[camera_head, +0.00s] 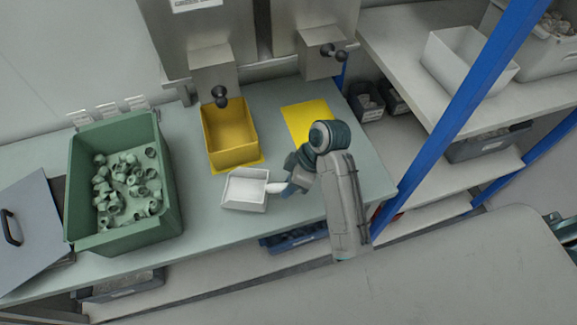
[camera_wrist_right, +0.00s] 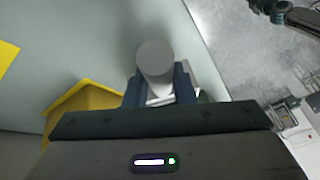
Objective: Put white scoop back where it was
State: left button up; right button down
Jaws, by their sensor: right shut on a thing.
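The white scoop (camera_head: 243,191) is at the front of the green-grey table, just below the yellow bin (camera_head: 231,137) in the head view. Its pan looks empty, and its handle points right into my right gripper (camera_head: 288,188). In the right wrist view the round end of the scoop's handle (camera_wrist_right: 154,60) sits between the two dark fingers of my right gripper (camera_wrist_right: 158,88), which is shut on it. Most of the pan is hidden there behind the gripper. I cannot tell whether the scoop touches the table. My left gripper is not in view.
A green crate (camera_head: 172,205) with several grey-green caps stands left of the scoop. A bare yellow mat (camera_head: 303,112) lies right of the yellow bin. A blue post (camera_head: 460,105) and shelving with a white bin (camera_head: 440,60) stand at the right.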

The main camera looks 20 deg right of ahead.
jog(key=shift+w+d, duration=0.15)
jog(key=w+d+f+p, duration=0.1)
jog(key=w+d, duration=0.1)
jog(key=d, duration=0.2)
jog(key=w+d+f+p, duration=0.1)
jog(key=w+d+p, duration=0.1)
jog(key=d, duration=0.3)
jog(key=w+d+f+p, duration=0.1)
jog(key=w+d+p, duration=0.1)
jog(key=w+d, duration=0.1)
jog(key=shift+w+d+f, duration=0.2)
jog(key=shift+d, duration=0.2)
jog(key=shift+w+d+f, duration=0.15)
jog(key=shift+d, duration=0.2)
jog(key=shift+f, duration=0.6)
jog(key=c, duration=1.2)
grip_release()
jog(key=shift+r, duration=0.1)
